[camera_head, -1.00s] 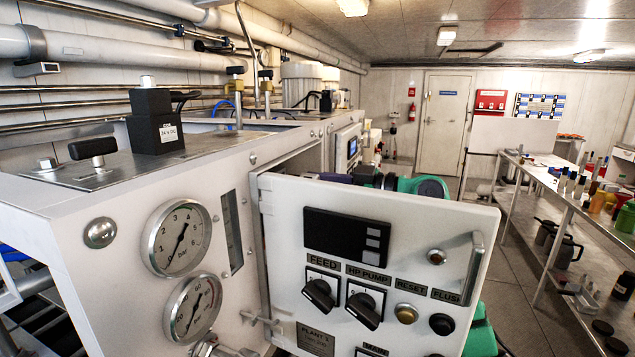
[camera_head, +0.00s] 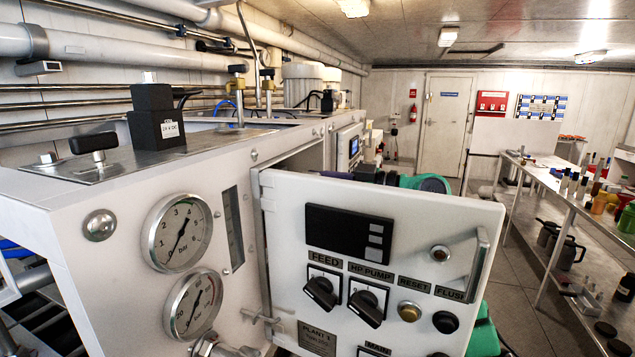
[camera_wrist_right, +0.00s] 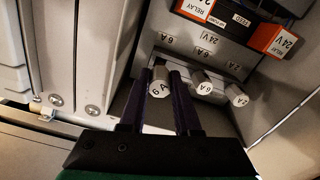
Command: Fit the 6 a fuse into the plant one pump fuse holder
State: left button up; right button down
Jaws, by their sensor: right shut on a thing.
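My right gripper (camera_wrist_right: 160,105) is shut on a pale cap marked 6 A (camera_wrist_right: 160,83), which sits between the two dark fingertips in the right wrist view. The cap is at the left end of a row of fuse holders and stands out a little nearer than the others. Whether it is fully seated is hidden. A second cap marked 6 A (camera_wrist_right: 203,83) and one marked 2 A (camera_wrist_right: 237,95) sit to its right. My left gripper is not in view.
A cabinet side wall (camera_wrist_right: 90,60) stands close left. Pressure gauges (camera_head: 177,233) are left of the door. A bench (camera_head: 560,180) stands at right.

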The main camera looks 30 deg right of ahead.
dwell(0.4)
jog(key=shift+w+a, duration=0.15)
jog(key=shift+w, duration=0.05)
dwell(0.3)
jog(key=shift+w+a+r, duration=0.1)
jog(key=shift+w+a, duration=0.15)
jog(key=shift+p+x, duration=0.65)
jog(key=shift+x, duration=0.4)
jog(key=shift+w+a, duration=0.25)
jog(key=shift+w, duration=0.05)
jog(key=c, duration=0.8)
grip_release()
jog(key=shift+o, duration=1.3)
jog(key=shift+a, duration=0.1)
